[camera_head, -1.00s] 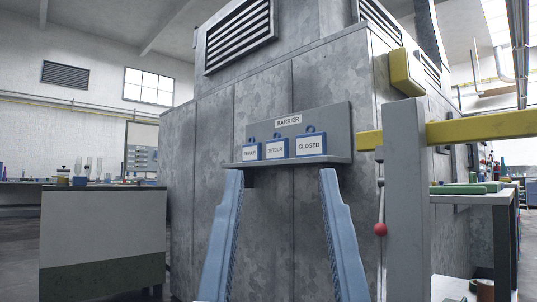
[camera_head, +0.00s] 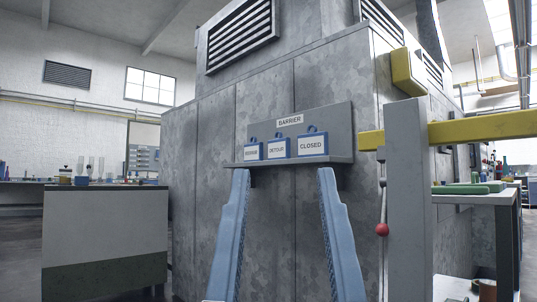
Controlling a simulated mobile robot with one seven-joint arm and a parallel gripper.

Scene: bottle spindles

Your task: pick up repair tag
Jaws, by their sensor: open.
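The repair tag (camera_head: 253,152) is a small blue-framed white sign with a loop on top. It stands at the left end of a grey shelf (camera_head: 300,161) under a "BARRIER" label. Its lettering is blurred now. Beside it to the right stand the detour tag (camera_head: 279,148) and the closed tag (camera_head: 312,144). My gripper (camera_head: 282,174) shows as two long blue fingers, spread wide open with nothing between them. In the picture, the fingertips are just below the shelf, with the left tip under the repair tag. How far the tips are from the shelf is unclear.
A grey post with a yellow barrier arm (camera_head: 470,129) and a red knob (camera_head: 382,230) stands to the right. A grey counter (camera_head: 105,235) with bottles is at the left. A green-topped bench (camera_head: 480,195) is at the right.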

